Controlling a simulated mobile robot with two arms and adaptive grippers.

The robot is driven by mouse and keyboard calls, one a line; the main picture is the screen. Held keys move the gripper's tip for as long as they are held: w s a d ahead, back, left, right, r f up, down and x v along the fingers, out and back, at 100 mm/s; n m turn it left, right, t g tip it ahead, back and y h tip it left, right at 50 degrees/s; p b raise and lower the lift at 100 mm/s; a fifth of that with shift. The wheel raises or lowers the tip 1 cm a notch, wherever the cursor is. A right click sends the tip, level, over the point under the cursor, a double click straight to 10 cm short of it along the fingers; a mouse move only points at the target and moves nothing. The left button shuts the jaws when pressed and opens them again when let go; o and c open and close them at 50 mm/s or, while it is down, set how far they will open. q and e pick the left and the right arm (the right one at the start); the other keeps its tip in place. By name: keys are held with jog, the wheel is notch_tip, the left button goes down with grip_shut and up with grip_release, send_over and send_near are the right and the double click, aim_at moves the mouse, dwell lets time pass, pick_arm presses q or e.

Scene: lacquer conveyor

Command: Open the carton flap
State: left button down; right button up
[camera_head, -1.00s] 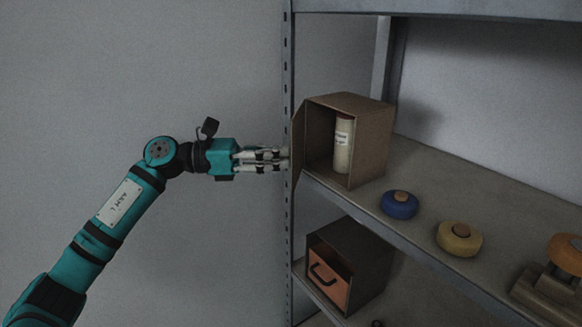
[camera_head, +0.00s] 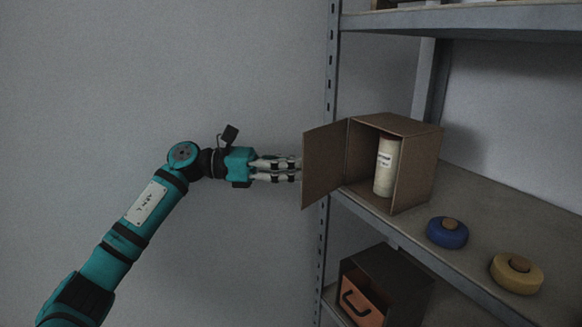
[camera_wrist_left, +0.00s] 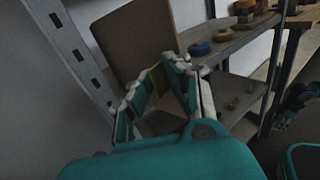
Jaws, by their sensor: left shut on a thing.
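The brown carton (camera_head: 418,165) stands on the shelf with its front open. A pale cylinder with a label (camera_head: 386,167) stands upright inside it. The carton flap (camera_head: 325,165) is swung out to the left of the opening, and its face shows. My left gripper (camera_head: 299,169) is shut on the flap's outer left edge. In the left wrist view the flap (camera_wrist_left: 135,40) rises behind the fingers of my left gripper (camera_wrist_left: 157,82), and its edge lies between them.
A blue round thing (camera_head: 447,232) and a yellow one (camera_head: 516,272) sit on the same shelf, right of the carton. A dark box with an orange drawer front (camera_head: 361,301) is on the shelf below. A metal upright (camera_head: 331,90) stands behind the flap. The left side is clear.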

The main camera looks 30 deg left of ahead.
pick_arm(q)
jog(key=shift+w+a+r+t, duration=0.2)
jog(key=shift+w+r+t, duration=0.1)
jog(key=shift+r, duration=0.1)
jog(key=c, duration=1.7)
grip_release()
jog(key=shift+c, duration=0.2)
jog(key=shift+o, duration=1.1)
jog(key=shift+w+d+f, duration=0.1)
jog(key=shift+w+d, duration=0.05)
jog(key=shift+d, duration=0.15)
jog(key=shift+f, duration=0.1)
notch_tip(320, 180, up, 9)
jog(key=shift+d, duration=0.15)
jog(key=shift+r, duration=0.4)
